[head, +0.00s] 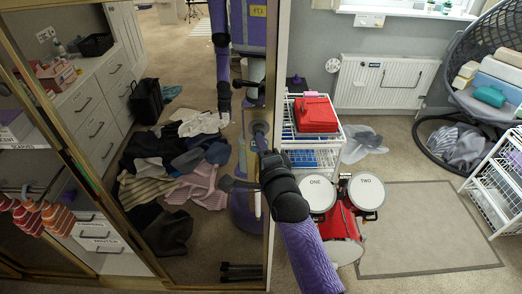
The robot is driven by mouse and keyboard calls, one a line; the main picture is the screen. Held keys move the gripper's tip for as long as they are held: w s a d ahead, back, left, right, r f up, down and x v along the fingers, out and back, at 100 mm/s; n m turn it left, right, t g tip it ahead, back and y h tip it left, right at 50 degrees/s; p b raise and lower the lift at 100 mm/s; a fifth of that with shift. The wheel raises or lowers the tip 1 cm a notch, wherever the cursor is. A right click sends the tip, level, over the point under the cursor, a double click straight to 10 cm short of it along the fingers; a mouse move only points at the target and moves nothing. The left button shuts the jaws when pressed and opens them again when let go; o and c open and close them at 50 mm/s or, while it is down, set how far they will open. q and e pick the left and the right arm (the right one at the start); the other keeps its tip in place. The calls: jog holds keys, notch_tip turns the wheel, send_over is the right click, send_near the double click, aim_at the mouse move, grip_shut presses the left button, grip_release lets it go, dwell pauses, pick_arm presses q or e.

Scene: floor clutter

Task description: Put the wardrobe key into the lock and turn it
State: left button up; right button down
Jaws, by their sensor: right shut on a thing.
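The wardrobe has a tall mirrored door with a brass-coloured frame (281,60). My right gripper (268,159) is at this door's right edge, at mid height, its dark wrist bent towards the mirror. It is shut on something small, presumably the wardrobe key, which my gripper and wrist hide. I cannot make out the lock, so I cannot tell whether the key is in it. The mirror reflects my purple body and arms. My left gripper does not show directly; only the left arm's reflection hangs in the mirror.
Clothes (185,160) and a black bag (147,101) show in the mirror. Right of the door stand a white wire rack (327,152) with a red case (316,114) and a red drum set (343,221). A grey mat (430,230) lies beyond.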

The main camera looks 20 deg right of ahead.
jog(key=shift+w+d, duration=0.15)
jog(key=shift+w, duration=0.35)
jog(key=c, duration=0.5)
grip_release()
jog(key=shift+c, duration=0.2)
jog(key=s, duration=1)
jog(key=shift+d, duration=0.1)
